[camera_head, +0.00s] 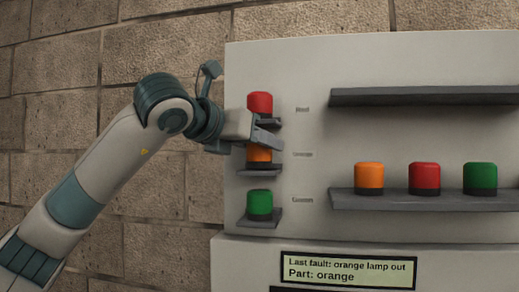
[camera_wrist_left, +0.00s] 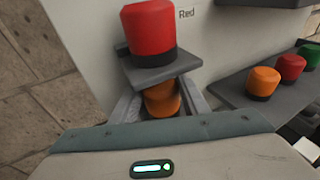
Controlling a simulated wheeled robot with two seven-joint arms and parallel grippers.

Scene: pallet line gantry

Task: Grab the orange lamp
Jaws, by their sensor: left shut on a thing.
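The orange lamp (camera_head: 258,156) with a dark base is on the middle small ledge of the panel's left column. My left gripper (camera_head: 268,139) comes in from the left and is shut on this lamp, covering its upper part. In the left wrist view the orange lamp (camera_wrist_left: 161,100) sits between the two fingers of my left gripper (camera_wrist_left: 162,97), partly hidden under the red lamp's ledge. A second orange lamp (camera_head: 369,177) stands on the long lower shelf at right, untouched. It also shows in the left wrist view (camera_wrist_left: 263,82). My right gripper is not in view.
A red lamp (camera_head: 260,103) on its ledge is close above my left gripper, and a green lamp (camera_head: 259,204) is below. The long lower shelf (camera_head: 437,201) also holds red (camera_head: 424,176) and green (camera_head: 480,176) lamps. The upper shelf (camera_head: 425,97) is empty. A sign (camera_head: 347,271) reads "Part: orange".

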